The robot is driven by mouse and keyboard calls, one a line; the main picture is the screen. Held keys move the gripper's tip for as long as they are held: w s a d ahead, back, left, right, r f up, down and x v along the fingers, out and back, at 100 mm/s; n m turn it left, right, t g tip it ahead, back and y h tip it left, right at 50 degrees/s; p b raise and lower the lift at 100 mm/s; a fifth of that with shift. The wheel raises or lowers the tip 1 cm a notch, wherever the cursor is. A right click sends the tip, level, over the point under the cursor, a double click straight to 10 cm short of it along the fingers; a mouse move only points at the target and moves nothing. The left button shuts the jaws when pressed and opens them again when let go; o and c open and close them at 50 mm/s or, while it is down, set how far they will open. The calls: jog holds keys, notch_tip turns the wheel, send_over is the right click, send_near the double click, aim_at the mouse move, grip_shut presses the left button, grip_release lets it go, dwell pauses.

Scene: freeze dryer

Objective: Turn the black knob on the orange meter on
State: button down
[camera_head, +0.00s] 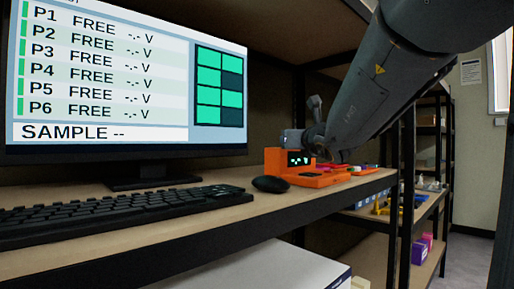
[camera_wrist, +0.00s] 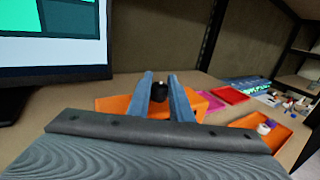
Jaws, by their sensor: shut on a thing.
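The orange meter (camera_head: 310,178) stands on the wooden desk, right of the mouse, with a small dark display on its upright front. It also shows in the wrist view (camera_wrist: 115,104), partly hidden behind my gripper. The black knob (camera_wrist: 159,92) sits between the two fingertips of my gripper (camera_wrist: 163,84) in the wrist view. My gripper is shut on the knob, with one finger on each side. In the head view my arm comes down from the upper right and its end is at the meter; the knob is hidden there.
A monitor (camera_head: 125,75) stands at the left, with a keyboard (camera_head: 110,208) and a black mouse (camera_head: 270,184) in front. An orange tray (camera_wrist: 285,130) with small items and a red tray (camera_wrist: 231,95) lie right of the meter. A black shelf post (camera_head: 404,200) stands at the right.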

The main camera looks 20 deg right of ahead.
dwell(0.4)
jog(key=c, duration=1.6)
grip_release()
jog(key=shift+s, duration=0.1)
jog(key=s+p, duration=0.1)
jog(key=s, duration=0.2)
jog(key=s+a+p, duration=0.1)
jog(key=s, duration=0.1)
jog(key=shift+s+r+p, duration=0.1)
jog(key=shift+r+p, duration=0.15)
jog(key=shift+p, duration=0.1)
jog(key=s+p, duration=0.2)
jog(key=p, duration=0.1)
jog(key=shift+a+f+p, duration=0.1)
jog(key=shift+a+p, duration=0.05)
jog(key=shift+p, duration=0.15)
jog(key=shift+s+f, duration=0.1)
jog(key=shift+s, duration=0.05)
